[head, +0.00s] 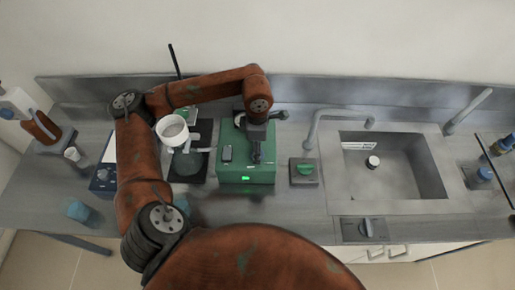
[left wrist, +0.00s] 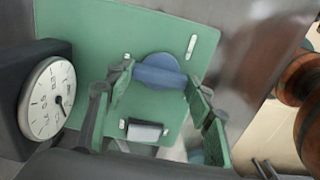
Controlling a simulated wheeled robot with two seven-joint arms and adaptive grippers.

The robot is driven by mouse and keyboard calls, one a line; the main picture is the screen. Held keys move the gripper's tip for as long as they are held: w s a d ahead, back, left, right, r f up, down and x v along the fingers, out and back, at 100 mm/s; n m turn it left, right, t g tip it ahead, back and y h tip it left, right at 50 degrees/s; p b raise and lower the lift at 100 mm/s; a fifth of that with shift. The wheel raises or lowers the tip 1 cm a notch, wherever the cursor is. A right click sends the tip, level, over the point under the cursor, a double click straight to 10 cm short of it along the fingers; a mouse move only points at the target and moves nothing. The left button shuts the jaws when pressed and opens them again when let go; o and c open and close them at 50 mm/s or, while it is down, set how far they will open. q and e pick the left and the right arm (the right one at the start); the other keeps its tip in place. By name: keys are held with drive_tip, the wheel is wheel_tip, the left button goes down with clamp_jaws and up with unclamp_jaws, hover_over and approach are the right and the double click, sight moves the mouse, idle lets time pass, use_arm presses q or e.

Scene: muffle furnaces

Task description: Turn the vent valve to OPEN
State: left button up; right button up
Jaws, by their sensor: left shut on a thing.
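A green box (head: 234,170) stands in the middle of the bench, with a small lit green patch low on its front. In the left wrist view its green face (left wrist: 85,30) carries a blue-grey rounded knob, which looks like the vent valve (left wrist: 160,72). A long white mark lies above right of the knob and a small one at its left. My left gripper (left wrist: 158,78) is shut on the knob, one finger on each side. In the head view my left gripper (head: 257,154) points down onto the box and hides the knob. My right gripper is not in view.
A round white dial gauge (left wrist: 47,97) stands close left of the fingers. A grey box with a green knob (head: 304,170) and a sink (head: 395,160) with faucet lie right. A brown bottle (head: 40,127) stands far left.

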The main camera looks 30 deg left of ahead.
use_arm(q)
drive_tip(key=o, duration=1.1)
drive_tip(key=shift+w, duration=0.1)
drive_tip(key=shift+o, duration=0.3)
wheel_tip(320, 180, up, 12)
